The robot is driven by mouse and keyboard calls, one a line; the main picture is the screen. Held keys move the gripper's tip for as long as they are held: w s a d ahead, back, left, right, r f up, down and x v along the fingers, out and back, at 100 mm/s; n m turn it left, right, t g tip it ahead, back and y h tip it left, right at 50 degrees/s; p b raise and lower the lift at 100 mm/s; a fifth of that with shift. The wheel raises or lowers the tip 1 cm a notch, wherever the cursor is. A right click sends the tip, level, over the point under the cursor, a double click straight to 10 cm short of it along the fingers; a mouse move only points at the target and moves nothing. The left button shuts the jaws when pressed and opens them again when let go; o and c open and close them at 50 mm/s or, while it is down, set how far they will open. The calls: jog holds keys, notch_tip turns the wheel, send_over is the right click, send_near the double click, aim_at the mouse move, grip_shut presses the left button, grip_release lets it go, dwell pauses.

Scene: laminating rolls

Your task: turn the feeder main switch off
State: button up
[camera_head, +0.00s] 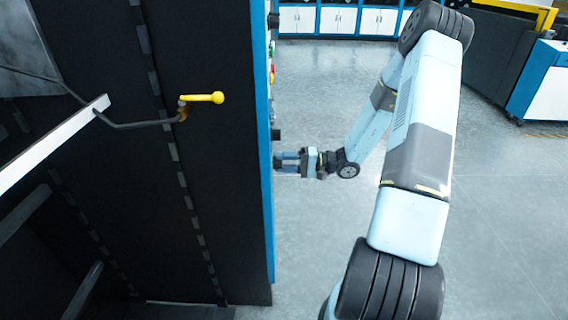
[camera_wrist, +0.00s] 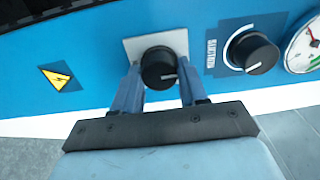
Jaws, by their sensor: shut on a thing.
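The feeder main switch appears to be the black rotary knob (camera_wrist: 159,68) on a light grey square plate, set in the blue panel. In the head view my gripper (camera_head: 286,161) reaches left to the side of the tall dark machine, and the panel's face is seen edge-on there.
A second black knob (camera_wrist: 252,52) with a label and a white gauge (camera_wrist: 305,45) sit to the right on the panel. A yellow warning sign (camera_wrist: 59,78) is at left. A yellow handle (camera_head: 203,98) sticks out of the dark machine.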

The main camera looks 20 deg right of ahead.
jog(key=shift+s+f, duration=0.15)
jog(key=shift+f, duration=0.1)
jog(key=o, duration=1)
jog(key=shift+r, duration=0.15)
jog(key=shift+o, duration=0.2)
jog(key=shift+d, duration=0.1)
jog(key=v, duration=1.3)
jog(key=shift+d, duration=0.3)
